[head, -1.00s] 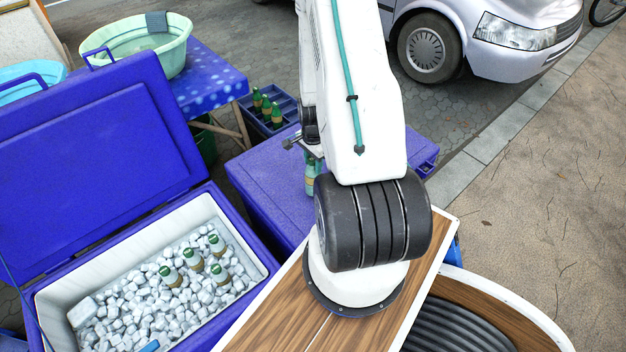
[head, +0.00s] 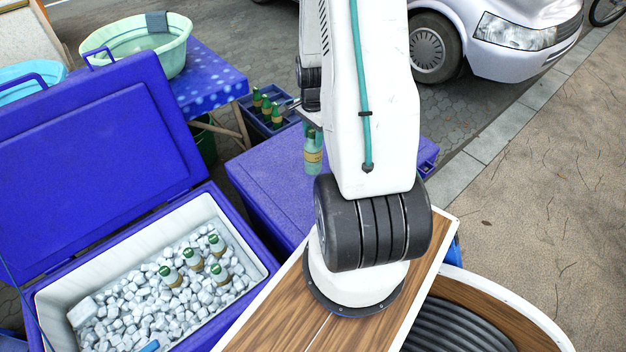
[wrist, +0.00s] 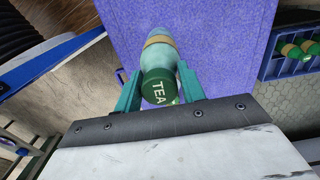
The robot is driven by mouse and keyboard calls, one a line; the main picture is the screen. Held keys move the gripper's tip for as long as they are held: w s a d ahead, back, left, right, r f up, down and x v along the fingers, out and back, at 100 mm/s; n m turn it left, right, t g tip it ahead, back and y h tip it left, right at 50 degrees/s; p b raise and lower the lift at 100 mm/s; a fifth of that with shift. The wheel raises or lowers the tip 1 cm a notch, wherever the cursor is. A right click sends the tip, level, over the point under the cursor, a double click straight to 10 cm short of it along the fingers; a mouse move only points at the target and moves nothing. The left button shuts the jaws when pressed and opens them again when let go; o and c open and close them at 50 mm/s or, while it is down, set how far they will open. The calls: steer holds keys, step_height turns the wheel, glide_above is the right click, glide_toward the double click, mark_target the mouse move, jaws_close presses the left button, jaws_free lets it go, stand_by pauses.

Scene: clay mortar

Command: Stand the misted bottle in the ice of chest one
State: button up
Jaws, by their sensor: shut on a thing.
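The misted bottle (head: 313,158) is pale green with a tan band and hangs upright from my gripper over the closed blue chest. In the wrist view, its green cap marked TEA (wrist: 159,88) sits between the two teal fingers of my gripper (wrist: 160,90), which are shut on it. In the head view my gripper is mostly hidden by my arm. An open blue chest (head: 258,248) with a white inside stands at the lower left, full of ice (head: 150,300). Several green-capped bottles (head: 193,260) stand in its ice, toward the right side. I see no number on it.
The closed blue chest (head: 262,185) stands beside the open one, whose raised lid (head: 90,165) is at the left. A blue crate (head: 285,110) holds green bottles. A spotted table (head: 215,85) carries a basin (head: 140,50). Ice lies clear left of the standing bottles.

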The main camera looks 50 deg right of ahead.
steer(key=shift+r, duration=2.8)
